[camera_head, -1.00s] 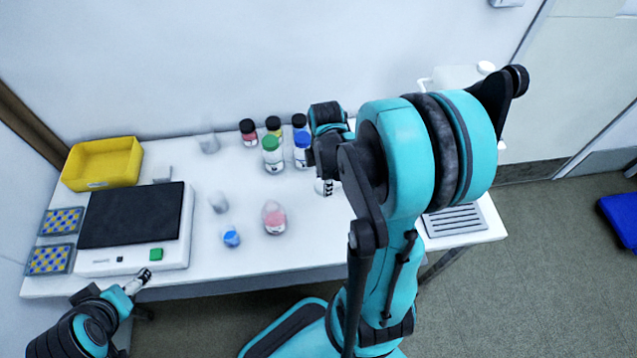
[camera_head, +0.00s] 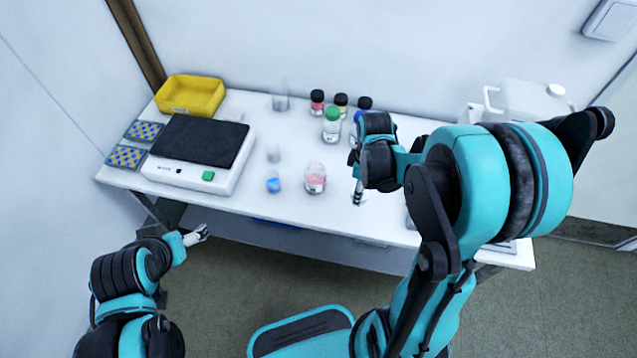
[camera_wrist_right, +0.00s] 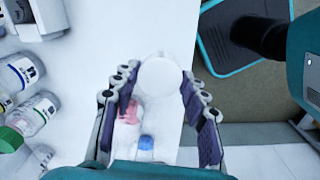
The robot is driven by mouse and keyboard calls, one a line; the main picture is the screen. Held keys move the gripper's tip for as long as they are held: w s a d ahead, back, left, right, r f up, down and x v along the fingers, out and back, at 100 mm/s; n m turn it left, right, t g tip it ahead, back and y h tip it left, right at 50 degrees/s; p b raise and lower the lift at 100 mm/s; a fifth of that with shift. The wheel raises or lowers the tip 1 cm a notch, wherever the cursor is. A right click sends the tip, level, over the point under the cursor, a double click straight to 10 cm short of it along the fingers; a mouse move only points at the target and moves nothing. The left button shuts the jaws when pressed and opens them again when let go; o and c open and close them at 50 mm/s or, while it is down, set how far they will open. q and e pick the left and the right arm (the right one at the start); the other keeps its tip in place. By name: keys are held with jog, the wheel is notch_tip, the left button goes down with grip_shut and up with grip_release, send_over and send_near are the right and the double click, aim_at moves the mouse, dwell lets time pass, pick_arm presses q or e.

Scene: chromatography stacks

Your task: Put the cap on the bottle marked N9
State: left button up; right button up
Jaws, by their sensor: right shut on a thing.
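My right gripper (camera_wrist_right: 160,95) is shut on a round white piece (camera_wrist_right: 160,75) that looks like the cap, held between its fingertips; in the head view this gripper (camera_head: 358,194) is above the table's front part, right of a clear vessel with pink contents (camera_head: 315,178). That pink vessel (camera_wrist_right: 128,112) and a small blue-filled one (camera_wrist_right: 146,143) show beyond the fingers in the wrist view. Several capped bottles stand at the back, one with a green cap (camera_head: 332,115). No N9 mark is readable. My left gripper (camera_head: 202,234) is off the table's front edge, its jaws too small to judge.
A balance (camera_head: 192,178), yellow bin (camera_head: 188,96) and two patterned racks (camera_head: 126,156) occupy the table's left. A white jug (camera_head: 535,100) stands at the back right, partly behind my right arm.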

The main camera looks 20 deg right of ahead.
jog(key=w+a+m, duration=0.2)
jog(key=a+m, duration=0.2)
jog(key=a, duration=0.6)
jog(key=w+a+f+m, duration=0.1)
jog(key=w+a+m, duration=0.2)
jog(key=a, duration=0.7)
jog(key=shift+w+a+f+m, duration=0.15)
jog(key=shift+w+a+m, duration=0.2)
jog(key=shift+m, duration=0.85)
